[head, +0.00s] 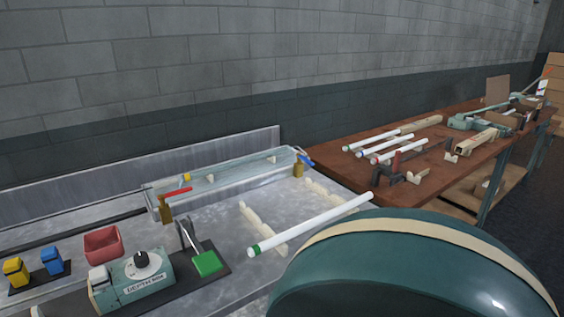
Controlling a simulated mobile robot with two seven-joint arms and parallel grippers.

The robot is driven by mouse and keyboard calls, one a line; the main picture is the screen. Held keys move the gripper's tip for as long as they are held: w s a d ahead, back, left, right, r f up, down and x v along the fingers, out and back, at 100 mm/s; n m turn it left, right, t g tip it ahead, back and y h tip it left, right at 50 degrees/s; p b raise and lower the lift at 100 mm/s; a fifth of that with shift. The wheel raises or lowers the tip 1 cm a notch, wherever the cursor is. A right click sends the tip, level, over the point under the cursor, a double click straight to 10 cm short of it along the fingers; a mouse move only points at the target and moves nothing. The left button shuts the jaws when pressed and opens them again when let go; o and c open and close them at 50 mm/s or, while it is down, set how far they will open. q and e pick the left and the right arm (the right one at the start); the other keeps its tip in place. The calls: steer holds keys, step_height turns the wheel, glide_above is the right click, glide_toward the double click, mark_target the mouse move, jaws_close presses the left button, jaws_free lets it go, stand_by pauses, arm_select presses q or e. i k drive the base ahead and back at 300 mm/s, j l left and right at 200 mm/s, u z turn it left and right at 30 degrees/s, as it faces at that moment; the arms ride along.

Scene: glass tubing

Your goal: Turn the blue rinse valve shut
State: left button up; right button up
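The blue rinse valve handle (306,159) is at the right end of a long clear trough on the metal bench. It is small and slants down to the right, above a brass valve body (298,171). I cannot tell from this distance whether the valve is open or shut. Neither of my grippers is in view.
A red-handled valve (178,193) is at the trough's (225,178) near left end. A white tube with a green end (310,224) lies on cream supports in front. A large teal rounded shape (400,275) fills the lower right. A wooden table (440,150) stands beyond.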

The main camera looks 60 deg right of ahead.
mark_target(298, 156)
steer(key=z, duration=1.3)
steer(key=l, duration=1.15)
